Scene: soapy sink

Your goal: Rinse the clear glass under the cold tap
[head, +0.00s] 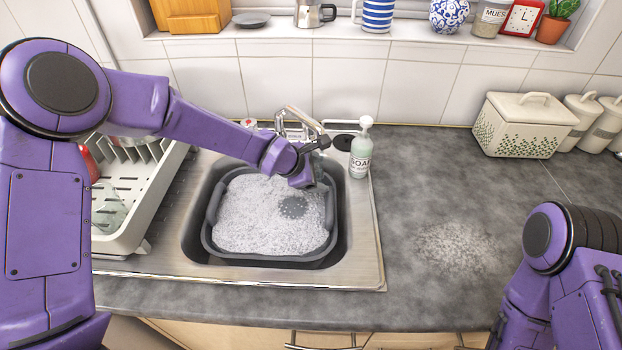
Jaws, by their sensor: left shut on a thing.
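My left gripper (318,176) is over the back right of the sink, beside the tap (296,118). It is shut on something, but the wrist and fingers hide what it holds. A clear, faintly green glass-like thing (108,212) stands in the dish rack at the left, partly behind my left arm. I cannot tell whether it is the clear glass of the task. The tap's spout shows behind my left wrist; I cannot make out running water. My right arm shows at the lower right, its gripper out of view.
A soap bottle (361,150) stands right of the tap. The white dish rack (150,205) is left.

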